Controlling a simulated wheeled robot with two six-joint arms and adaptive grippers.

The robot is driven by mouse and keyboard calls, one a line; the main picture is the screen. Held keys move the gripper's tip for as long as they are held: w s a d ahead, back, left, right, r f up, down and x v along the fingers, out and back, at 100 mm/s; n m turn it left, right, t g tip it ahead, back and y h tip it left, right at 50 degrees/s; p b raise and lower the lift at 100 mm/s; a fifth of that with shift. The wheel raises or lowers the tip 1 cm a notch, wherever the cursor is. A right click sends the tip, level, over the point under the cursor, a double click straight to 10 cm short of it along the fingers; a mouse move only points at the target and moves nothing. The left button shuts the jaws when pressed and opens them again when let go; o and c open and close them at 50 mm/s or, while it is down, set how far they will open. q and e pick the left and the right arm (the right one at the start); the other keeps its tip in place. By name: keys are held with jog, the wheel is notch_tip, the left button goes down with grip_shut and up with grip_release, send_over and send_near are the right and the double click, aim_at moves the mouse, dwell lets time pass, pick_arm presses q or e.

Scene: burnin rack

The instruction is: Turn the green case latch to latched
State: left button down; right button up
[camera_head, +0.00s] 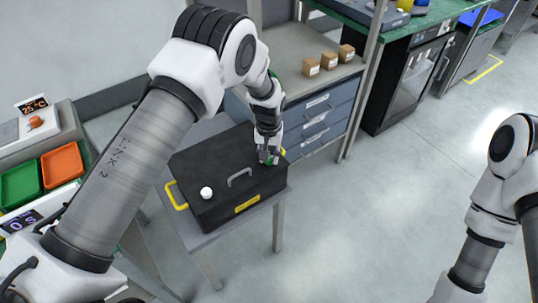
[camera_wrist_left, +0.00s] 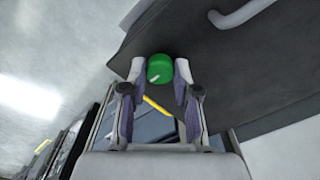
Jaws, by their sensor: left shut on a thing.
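A black case (camera_head: 222,207) with a grey handle on its lid and yellow side handles stands on a small grey table. The green case latch (camera_wrist_left: 160,68) is a round green knob with a pale mark on it, at the case's right end. My left gripper (camera_head: 268,158) reaches down to it from above and hides most of it in the head view. In the left wrist view the fingers (camera_wrist_left: 159,78) are shut on the green latch, one on each side. My right arm shows at the right edge of the head view, but its gripper is out of the picture.
A white knob (camera_head: 206,193) sits on the left part of the case. Behind stands a shelf (camera_head: 325,72) with small brown boxes and blue drawers. A green tray (camera_head: 20,185) and an orange tray (camera_head: 62,164) lie at the left. The floor right of the table is clear.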

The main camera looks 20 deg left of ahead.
pick_arm(q)
jog(key=c, duration=0.8)
grip_release()
jog(key=shift+w+f, duration=0.1)
jog(key=shift+c, duration=0.2)
jog(key=shift+w+a+f, duration=0.1)
notch_tip(320, 180, up, 12)
